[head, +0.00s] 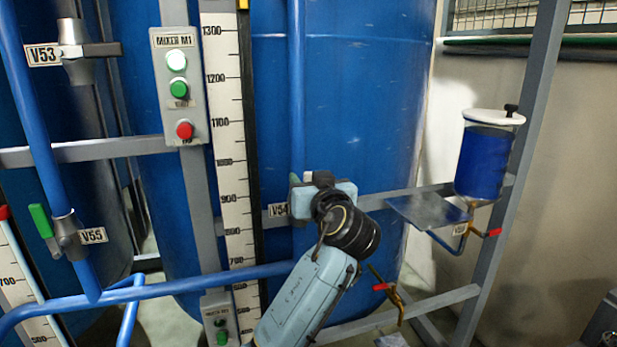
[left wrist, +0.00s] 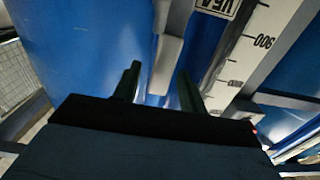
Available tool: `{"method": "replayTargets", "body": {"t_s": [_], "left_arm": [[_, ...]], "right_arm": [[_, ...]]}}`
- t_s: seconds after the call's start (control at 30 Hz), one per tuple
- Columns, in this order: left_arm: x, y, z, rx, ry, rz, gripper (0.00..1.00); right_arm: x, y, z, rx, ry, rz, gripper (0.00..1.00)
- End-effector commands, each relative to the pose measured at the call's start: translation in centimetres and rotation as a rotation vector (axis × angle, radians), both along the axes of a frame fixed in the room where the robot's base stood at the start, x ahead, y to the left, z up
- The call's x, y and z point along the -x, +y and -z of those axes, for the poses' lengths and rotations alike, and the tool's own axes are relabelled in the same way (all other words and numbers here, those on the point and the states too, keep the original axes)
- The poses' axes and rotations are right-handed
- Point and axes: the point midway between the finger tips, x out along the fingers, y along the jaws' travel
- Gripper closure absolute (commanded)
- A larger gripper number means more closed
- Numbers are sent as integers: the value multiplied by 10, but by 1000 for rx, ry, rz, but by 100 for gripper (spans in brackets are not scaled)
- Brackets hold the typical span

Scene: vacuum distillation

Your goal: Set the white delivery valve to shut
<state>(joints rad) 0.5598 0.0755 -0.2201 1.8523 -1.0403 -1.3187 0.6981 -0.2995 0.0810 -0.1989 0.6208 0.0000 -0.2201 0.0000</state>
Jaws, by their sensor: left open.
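My right gripper is not in view.
Valve V53 (head: 75,50) has a grey handle; valve V55 (head: 66,236) has a green one. The mixer panel (head: 179,85) and tall scale (head: 228,130) stand left of my arm. A blue-filled vessel (head: 481,160) and red-handled taps (head: 491,233) are at the right.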

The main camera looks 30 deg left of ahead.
Motion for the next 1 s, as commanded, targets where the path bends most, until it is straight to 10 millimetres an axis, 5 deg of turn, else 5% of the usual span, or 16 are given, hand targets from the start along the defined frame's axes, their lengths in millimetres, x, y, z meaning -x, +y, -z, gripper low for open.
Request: {"method": "replayTargets", "body": {"t_s": [0.37, 0.67, 1.0], "left_arm": [[-4, 4, 0, -1, -1, 1, 60], [-3, 4, 0, 0, 0, 1, 99], [-4, 3, 0, -5, 6, 0, 100]], "right_arm": [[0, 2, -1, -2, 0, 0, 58], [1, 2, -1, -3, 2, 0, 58], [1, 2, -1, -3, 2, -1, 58]]}}
